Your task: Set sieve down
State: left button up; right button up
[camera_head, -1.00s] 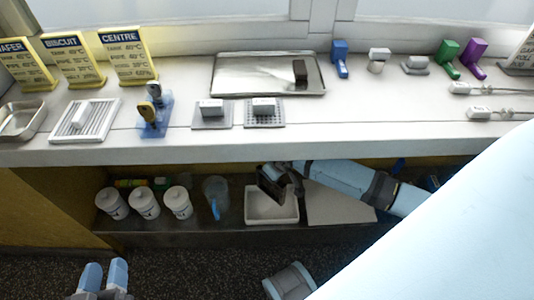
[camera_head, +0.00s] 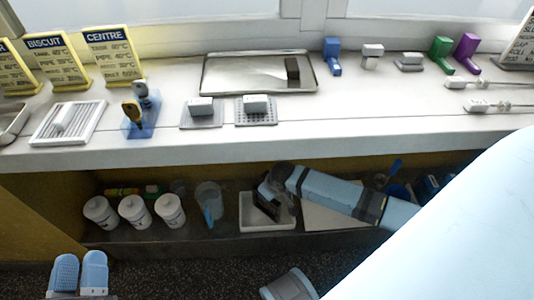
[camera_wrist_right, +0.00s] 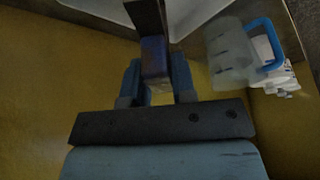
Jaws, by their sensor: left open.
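My right gripper (camera_head: 270,185) reaches in from the right over the white tray (camera_head: 245,224) on the low shelf. Its fingers (camera_wrist_right: 157,88) are closed around the purplish handle (camera_wrist_right: 155,55) of a dark flat thing (camera_head: 266,207), which I take to be the sieve. It hangs tilted in or just over the tray; its mesh cannot be made out, and I cannot tell whether it touches the bottom. My left gripper (camera_head: 80,264) is open and empty at the lower left, away from the shelf.
Several white tubs (camera_head: 134,210) and a clear jug (camera_head: 209,200) with a blue handle stand left of the tray. A pale board (camera_head: 325,217) lies right of it. The counter (camera_head: 150,155) overhangs the shelf and holds plates, signs and coloured tools.

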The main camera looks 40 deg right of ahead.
jog(key=o, duration=0.3)
